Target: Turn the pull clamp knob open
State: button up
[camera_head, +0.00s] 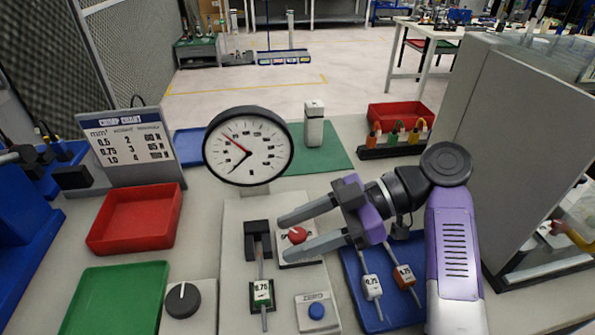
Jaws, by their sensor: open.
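The red knob (297,236) sits on a small pale plate beside the black clamp block (257,238) on the light fixture base. My gripper (285,238) reaches in from the right with its two grey fingers apart, one on the far side of the red knob and one on the near side. The knob shows between the fingers; I cannot tell whether either finger touches it. A wire with a white and green 0.75 tag (262,294) runs from the clamp block toward the front.
A round gauge (248,146) stands behind the clamp. A black knob (182,299) and a blue zero button (317,311) are in front. A blue tray (350,262) with tagged wires lies under my arm. A red tray (137,246) is left; a grey cabinet (505,150) stands right.

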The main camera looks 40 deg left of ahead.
aim_at(297, 233)
notch_tip(297, 233, up, 20)
jog(key=p, duration=0.1)
jog(key=shift+f, duration=0.15)
dwell(0.6)
